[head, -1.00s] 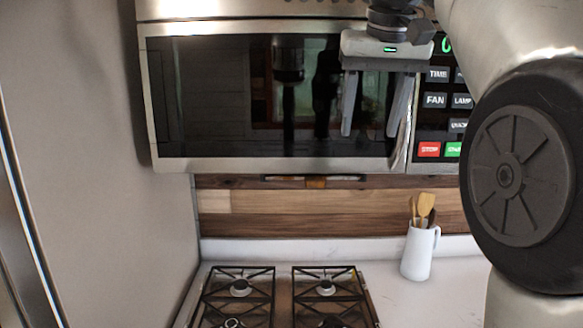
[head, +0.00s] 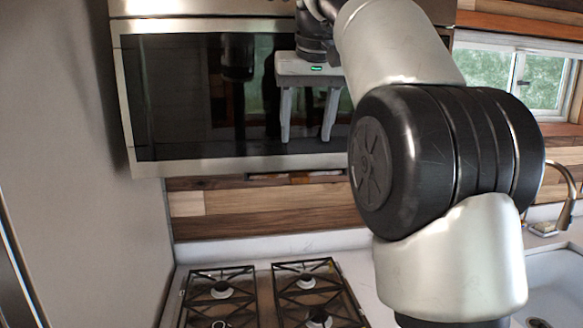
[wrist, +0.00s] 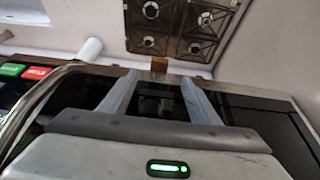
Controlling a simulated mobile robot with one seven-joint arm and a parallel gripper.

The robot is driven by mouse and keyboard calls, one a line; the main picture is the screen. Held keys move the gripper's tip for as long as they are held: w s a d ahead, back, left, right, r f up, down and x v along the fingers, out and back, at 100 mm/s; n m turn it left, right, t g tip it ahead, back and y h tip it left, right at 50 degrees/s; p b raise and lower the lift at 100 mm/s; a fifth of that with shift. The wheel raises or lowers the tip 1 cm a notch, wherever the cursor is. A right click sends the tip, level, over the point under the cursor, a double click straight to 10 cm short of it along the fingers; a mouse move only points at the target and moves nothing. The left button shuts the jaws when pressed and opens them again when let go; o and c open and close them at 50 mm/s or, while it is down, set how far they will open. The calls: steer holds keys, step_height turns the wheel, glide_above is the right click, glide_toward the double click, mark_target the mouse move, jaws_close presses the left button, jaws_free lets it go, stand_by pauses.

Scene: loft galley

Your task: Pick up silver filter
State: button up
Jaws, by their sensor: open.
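My gripper (head: 306,138) hangs with its two fingers apart and pointing down, in front of the dark door of the microwave (head: 190,100). Nothing shows between its fingers. In the wrist view my gripper (wrist: 157,76) is also open and empty, with the microwave's edge and the stove behind it. I cannot make out a silver filter in either view; the microwave's underside is not clearly visible.
A gas stove (head: 265,297) with black grates sits below on the white counter. A wood backsplash (head: 260,205) runs behind it. A sink (head: 555,280) with a faucet (head: 568,200) is at the right, under a window (head: 520,75). A tall grey panel (head: 70,150) bounds the left.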

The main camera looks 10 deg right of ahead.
steer(key=b, duration=0.1)
glide_toward(300, 178)
steer(key=x, duration=0.2)
steer(key=shift+w+f, duration=0.2)
steer(key=shift+f, duration=0.05)
steer(key=x, duration=0.5)
steer(key=shift+f+b, duration=0.15)
steer(key=shift+b, duration=0.25)
steer(key=c, duration=1.2)
steer(key=shift+c, duration=0.2)
